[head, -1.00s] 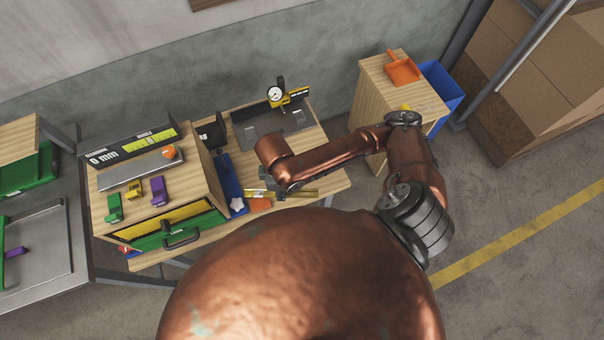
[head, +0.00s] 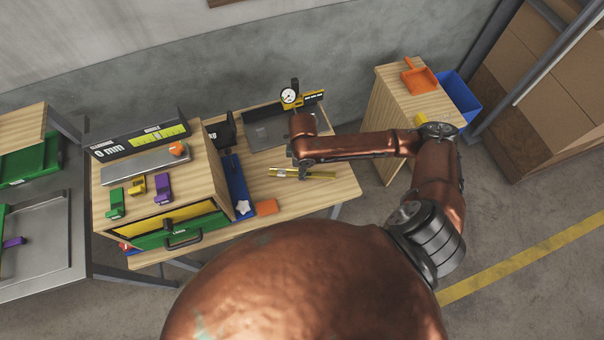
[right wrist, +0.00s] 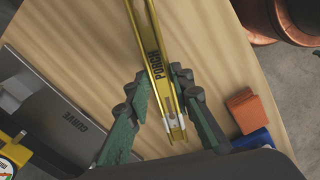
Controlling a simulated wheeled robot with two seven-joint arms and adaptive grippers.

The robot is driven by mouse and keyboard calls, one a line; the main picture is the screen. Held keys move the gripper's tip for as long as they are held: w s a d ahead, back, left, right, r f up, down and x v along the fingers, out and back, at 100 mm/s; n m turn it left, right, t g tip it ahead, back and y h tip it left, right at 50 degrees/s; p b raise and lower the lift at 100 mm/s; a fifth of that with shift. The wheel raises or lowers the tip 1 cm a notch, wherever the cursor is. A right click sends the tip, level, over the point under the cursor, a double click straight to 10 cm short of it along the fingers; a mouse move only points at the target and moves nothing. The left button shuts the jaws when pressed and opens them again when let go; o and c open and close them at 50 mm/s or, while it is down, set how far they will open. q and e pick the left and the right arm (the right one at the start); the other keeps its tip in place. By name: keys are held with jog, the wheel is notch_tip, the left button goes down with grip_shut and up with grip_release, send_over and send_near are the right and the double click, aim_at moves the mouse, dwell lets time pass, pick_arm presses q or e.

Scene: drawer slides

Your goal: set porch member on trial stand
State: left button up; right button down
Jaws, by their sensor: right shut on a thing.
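The porch member is a long yellow channel (head: 320,176) lettered PORCH, also in the right wrist view (right wrist: 153,58), with a pale metal part at its near end. My right gripper (head: 303,174) is shut on it, its green fingers (right wrist: 161,88) either side of the channel. The member is over the right part of the wooden table; its height is unclear. Behind it is a grey metal plate (head: 262,136) with a dial gauge (head: 289,96) at its back, marked CURVE in the right wrist view (right wrist: 45,112). No label names the trial stand. My left gripper is out of view.
A wooden drawer cabinet (head: 212,188) with a 0 mm display (head: 140,140) stands left, with green, yellow and purple pieces on top. A blue tray (head: 238,182) and orange block (head: 266,207) lie beside it. Bare tabletop (head: 335,190) surrounds the member's right end.

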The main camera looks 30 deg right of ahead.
notch_tip(320, 180, down, 4)
jog(key=shift+w+d+r+b, duration=0.1)
jog(key=shift+d+r+b, duration=0.05)
jog(key=shift+b, duration=0.4)
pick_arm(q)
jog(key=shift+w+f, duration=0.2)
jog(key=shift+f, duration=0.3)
pick_arm(e)
jog(key=shift+r, duration=0.1)
jog(key=c, duration=1.7)
grip_release()
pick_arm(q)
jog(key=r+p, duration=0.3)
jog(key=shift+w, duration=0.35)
pick_arm(e)
notch_tip(320, 180, up, 12)
